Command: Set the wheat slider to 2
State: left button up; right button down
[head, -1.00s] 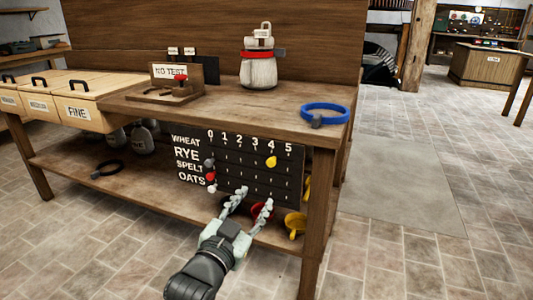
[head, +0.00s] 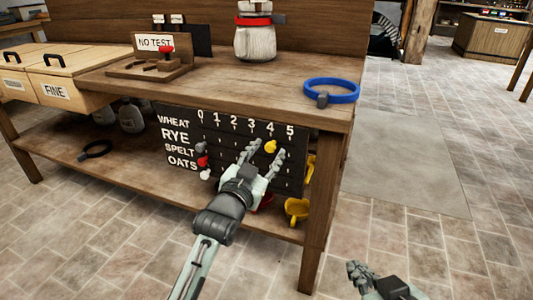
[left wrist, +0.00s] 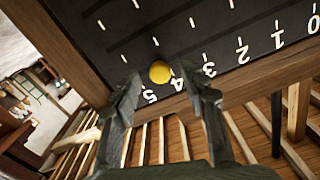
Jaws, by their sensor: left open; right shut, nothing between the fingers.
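The dark slider board (head: 235,150) hangs on the bench front, with rows WHEAT, RYE, SPELT, OATS and columns 0 to 5. The yellow wheat knob (head: 270,146) sits in the top row at 4. My left gripper (head: 262,153) is open in front of the board, fingers pointing at this knob. In the left wrist view, the wheat knob (left wrist: 160,72) lies ahead of the gap between the fingertips (left wrist: 162,84); contact cannot be told. The grey (head: 201,148), red (head: 202,161) and white (head: 205,174) knobs are at 0. My right gripper (head: 355,272) is shut and empty at bottom right.
A blue ring (head: 331,92) lies on the bench top's right corner. A dark ring (head: 95,150) lies on the lower shelf. The floor to the right is clear.

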pick_arm(q)
jog(key=shift+w+d, duration=0.1)
jog(key=shift+w, duration=0.05)
pick_arm(e)
jog(key=shift+w+r, duration=0.1)
pick_arm(q)
jog(key=shift+c, duration=0.6)
pick_arm(e)
jog(key=shift+a, duration=0.1)
pick_arm(q)
grip_shut()
